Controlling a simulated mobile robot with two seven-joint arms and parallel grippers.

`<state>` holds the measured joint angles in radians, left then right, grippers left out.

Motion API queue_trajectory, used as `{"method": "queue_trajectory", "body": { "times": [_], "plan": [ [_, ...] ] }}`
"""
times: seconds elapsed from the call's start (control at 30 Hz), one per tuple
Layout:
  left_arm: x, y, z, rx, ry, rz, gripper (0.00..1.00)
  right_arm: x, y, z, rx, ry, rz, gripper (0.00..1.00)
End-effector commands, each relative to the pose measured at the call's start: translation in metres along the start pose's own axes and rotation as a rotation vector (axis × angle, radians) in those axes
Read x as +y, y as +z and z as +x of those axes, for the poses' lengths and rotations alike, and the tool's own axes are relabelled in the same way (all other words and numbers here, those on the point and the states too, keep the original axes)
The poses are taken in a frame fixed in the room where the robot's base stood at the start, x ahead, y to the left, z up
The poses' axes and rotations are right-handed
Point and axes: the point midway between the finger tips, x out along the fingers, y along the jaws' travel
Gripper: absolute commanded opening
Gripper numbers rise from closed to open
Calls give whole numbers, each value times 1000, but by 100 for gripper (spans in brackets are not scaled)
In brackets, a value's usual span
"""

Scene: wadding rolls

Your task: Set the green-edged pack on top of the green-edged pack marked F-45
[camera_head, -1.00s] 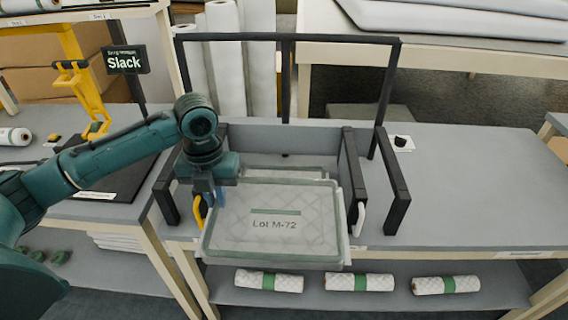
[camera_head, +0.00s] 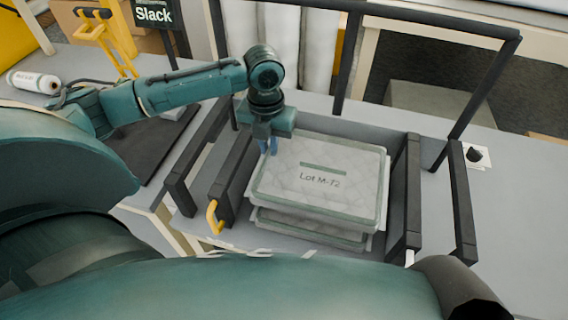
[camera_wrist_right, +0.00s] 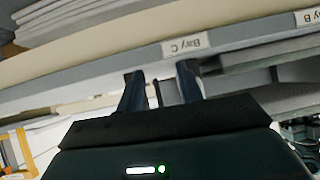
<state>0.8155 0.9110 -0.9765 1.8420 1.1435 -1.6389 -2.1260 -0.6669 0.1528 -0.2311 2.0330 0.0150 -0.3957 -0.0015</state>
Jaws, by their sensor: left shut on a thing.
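The green-edged pack labelled "Lot M-72" (camera_head: 325,182) is nearly level inside the black-sided bay. My left gripper (camera_head: 268,146) is shut on its far left edge. Another green-edged pack (camera_head: 310,232) lies directly below it; only its near edge shows, and its label is hidden. I cannot tell whether the two touch. In the right wrist view my right gripper (camera_wrist_right: 162,92) is open, with its fingers apart and nothing between them.
Black side walls (camera_head: 405,195) and tall black frame bars flank the packs. A yellow handle (camera_head: 213,217) is at the bay's left front. A white roll (camera_head: 33,82) lies far left. A "Bay C" label (camera_wrist_right: 186,46) marks a shelf edge beyond my right gripper.

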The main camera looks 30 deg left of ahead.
Motion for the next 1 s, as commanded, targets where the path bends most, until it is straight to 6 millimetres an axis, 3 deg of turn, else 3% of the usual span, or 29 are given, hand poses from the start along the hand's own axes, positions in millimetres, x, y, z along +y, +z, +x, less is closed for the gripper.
{"method": "queue_trajectory", "body": {
  "times": [0.4, 1.0],
  "plan": [
    [0, 0, 55, 1, 1, 0, 0, 0, 2, -1, -7, 1, 1, 36],
    [0, 0, 67, -1, 0, 2, 0, 3, -4, 2, 6, 5, -3, 36]
  ]
}}
